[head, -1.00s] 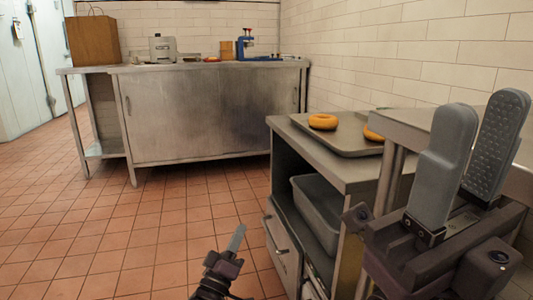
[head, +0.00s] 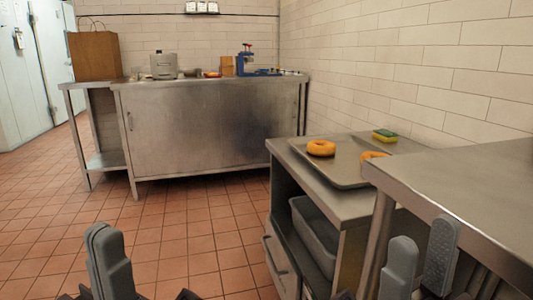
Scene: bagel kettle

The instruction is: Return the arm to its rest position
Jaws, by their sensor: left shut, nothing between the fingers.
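My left gripper (head: 110,258) is at the lower left of the head view, its grey fingers pointing up and pressed together with nothing between them. My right gripper (head: 421,258) is at the lower right, its two grey fingers apart and empty, in front of the near steel counter. Its base is cut off by the bottom edge of the picture. A bagel (head: 321,148) lies on a metal tray (head: 345,174) on the low cabinet. A second bagel (head: 373,155) on the tray is partly hidden by the near counter. Neither gripper touches a bagel.
The near steel counter (head: 470,185) stands at the right, close to my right gripper. A green and yellow sponge (head: 384,135) lies behind the tray. A far steel counter (head: 200,125) holds a grey appliance (head: 164,66) and a paper bag (head: 94,55). The tiled floor (head: 190,230) is open.

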